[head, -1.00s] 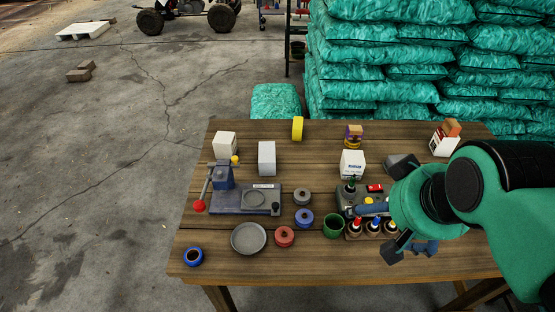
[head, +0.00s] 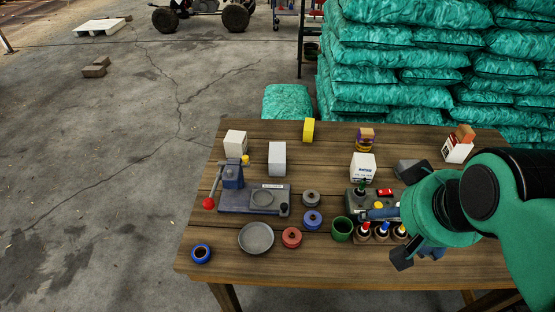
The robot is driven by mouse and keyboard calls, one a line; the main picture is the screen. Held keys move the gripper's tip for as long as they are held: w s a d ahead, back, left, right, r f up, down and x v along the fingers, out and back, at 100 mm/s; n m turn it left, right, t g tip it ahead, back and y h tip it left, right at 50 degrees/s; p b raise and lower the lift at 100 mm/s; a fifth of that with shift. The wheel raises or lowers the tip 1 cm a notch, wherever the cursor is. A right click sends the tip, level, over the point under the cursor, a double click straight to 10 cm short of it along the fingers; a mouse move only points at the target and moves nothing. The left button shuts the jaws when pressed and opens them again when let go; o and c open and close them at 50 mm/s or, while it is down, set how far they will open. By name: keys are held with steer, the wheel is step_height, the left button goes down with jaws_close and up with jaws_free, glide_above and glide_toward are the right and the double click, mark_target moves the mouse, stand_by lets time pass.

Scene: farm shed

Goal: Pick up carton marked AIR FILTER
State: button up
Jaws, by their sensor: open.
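A white carton (head: 363,168) with small dark lettering stands upright right of the table's middle; the print is too small to read surely. Other white cartons stand apart from it: a plain one (head: 235,144) at the back left, a taller plain one (head: 277,159) near the middle, and a red-marked one (head: 457,151) at the back right. My gripper (head: 404,214) is open, to the right of and nearer than the lettered carton, and appears apart from it. My wrist hides much of the gripper and the table's right part.
The wooden table (head: 300,260) also holds a grey lever press (head: 252,199), a grey dish (head: 256,238), coloured spools, a green cup (head: 342,229) and several small bottles (head: 382,231). Stacked green sacks (head: 400,60) rise behind.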

steer(key=w+a+r+g+p, duration=0.1)
steer(key=w+a+r+p, duration=0.15)
steer(key=w, duration=0.25)
steer(key=w+a+r+p, duration=0.1)
steer(key=w+r+p, duration=0.15)
steer(key=w, duration=0.35)
steer(key=g+p, duration=0.5)
steer(key=p, duration=0.8)
glide_above(280, 152)
step_height(280, 152, down, 16)
steer(key=shift+s, duration=0.1)
steer(key=shift+f, duration=0.1)
steer(key=shift+f+b, duration=0.4)
steer(key=shift+f, duration=3.8)
